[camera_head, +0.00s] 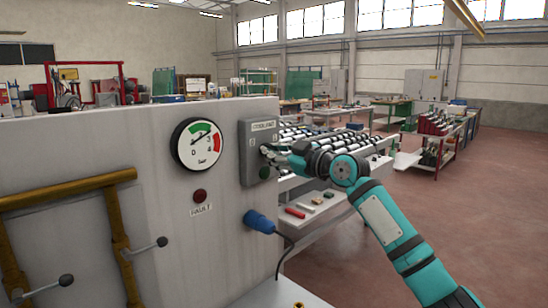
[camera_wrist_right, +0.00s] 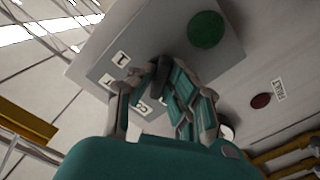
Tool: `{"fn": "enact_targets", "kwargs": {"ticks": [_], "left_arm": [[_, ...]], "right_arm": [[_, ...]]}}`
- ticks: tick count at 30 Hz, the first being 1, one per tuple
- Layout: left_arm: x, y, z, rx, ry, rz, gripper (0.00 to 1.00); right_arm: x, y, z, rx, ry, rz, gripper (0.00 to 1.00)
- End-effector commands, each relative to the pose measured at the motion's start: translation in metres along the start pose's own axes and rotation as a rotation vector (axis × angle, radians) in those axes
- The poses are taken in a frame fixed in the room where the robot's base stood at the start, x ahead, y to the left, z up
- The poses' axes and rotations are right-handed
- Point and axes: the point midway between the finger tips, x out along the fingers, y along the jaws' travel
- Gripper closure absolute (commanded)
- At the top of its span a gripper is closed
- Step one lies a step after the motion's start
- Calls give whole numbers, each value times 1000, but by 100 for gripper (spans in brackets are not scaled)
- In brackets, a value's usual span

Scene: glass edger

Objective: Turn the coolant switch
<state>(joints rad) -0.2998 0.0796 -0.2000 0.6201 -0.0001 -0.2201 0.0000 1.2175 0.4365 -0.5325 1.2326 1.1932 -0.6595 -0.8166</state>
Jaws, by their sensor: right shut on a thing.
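The coolant switch box (camera_head: 246,165) is a grey box on the machine's front panel, with a COOLANT label at its top and a green round piece (camera_head: 265,173) low on it. In the right wrist view the box (camera_wrist_right: 190,75) fills the upper middle, with small white labels, one reading 1. The dark switch knob (camera_wrist_right: 158,72) sits between my right gripper's fingers. My right gripper (camera_head: 268,152) reaches the box from the right and is shut on the knob. The fingers partly hide the knob, so I cannot tell its exact setting. My left gripper is not in view.
A pressure gauge (camera_head: 199,144) and a red fault lamp (camera_head: 200,196) sit left of the box. A blue plug (camera_head: 260,221) with a cable sticks out below. Brass pipes (camera_head: 68,188) with levers are at far left. A roller table stands behind my right arm; open floor lies right.

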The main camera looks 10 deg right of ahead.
Motion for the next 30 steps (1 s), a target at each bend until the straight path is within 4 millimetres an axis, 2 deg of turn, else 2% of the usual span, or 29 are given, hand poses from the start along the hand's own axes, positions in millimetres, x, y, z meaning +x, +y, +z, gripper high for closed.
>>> {"fn": "enact_targets", "kwargs": {"ticks": [10,27,28,30], "left_arm": [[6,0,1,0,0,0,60],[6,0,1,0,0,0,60],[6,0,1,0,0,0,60],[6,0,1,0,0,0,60]], "right_arm": [[0,0,1,-151,-2,-1,100],[0,0,1,-183,-2,-1,100],[0,0,0,-182,-2,0,85],[0,0,0,-182,-1,0,76]]}}
